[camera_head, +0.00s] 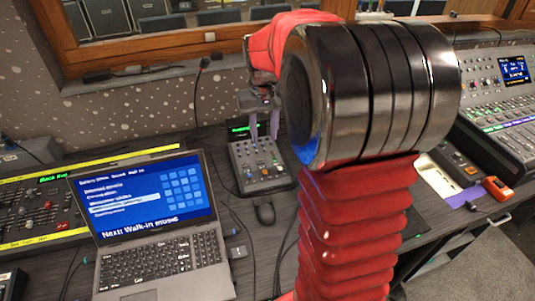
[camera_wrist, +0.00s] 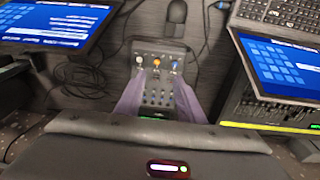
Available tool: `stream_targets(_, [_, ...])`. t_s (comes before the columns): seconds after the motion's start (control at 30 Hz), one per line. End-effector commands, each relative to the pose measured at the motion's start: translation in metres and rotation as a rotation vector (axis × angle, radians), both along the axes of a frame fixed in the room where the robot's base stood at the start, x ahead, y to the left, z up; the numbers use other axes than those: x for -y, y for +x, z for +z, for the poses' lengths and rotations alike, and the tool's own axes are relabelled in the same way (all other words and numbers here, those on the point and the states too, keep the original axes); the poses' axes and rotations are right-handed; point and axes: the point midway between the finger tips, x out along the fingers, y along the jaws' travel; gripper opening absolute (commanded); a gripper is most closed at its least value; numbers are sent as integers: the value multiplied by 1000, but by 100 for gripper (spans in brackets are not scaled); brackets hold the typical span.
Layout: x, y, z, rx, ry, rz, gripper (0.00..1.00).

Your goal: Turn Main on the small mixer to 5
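The small mixer (camera_head: 262,178) is a dark grey box with knobs, small faders and a green-lit display at its back. It lies on the desk right of the laptop. In the wrist view the small mixer (camera_wrist: 160,62) is upside down, with white, orange and blue knobs and rows of controls. My gripper (camera_head: 264,134) hangs over the mixer's back part, pointing down. Its two purple-grey fingers are apart with nothing visible between them. In the wrist view my gripper (camera_wrist: 158,92) spans the mixer's faders. The Main label and its setting are too small to read.
A laptop (camera_head: 165,262) stands open left of the mixer, and a mouse (camera_head: 265,214) lies in front of it. A lighting desk (camera_head: 38,212) is at the far left, a large console (camera_head: 505,110) at the right. A second screen (camera_wrist: 55,22) and cables show in the wrist view.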

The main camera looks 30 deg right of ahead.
Motion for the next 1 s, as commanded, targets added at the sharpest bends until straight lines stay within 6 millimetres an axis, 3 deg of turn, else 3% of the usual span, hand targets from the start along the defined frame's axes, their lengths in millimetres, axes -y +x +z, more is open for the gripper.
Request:
stream_targets(0.2, [44,24,-40,-65,18,-50,35])
stream_targets(0.4, [71,34,-65,-100,29,-79,35])
stream_targets(1.0, [76,35,-76,-109,31,-84,35])
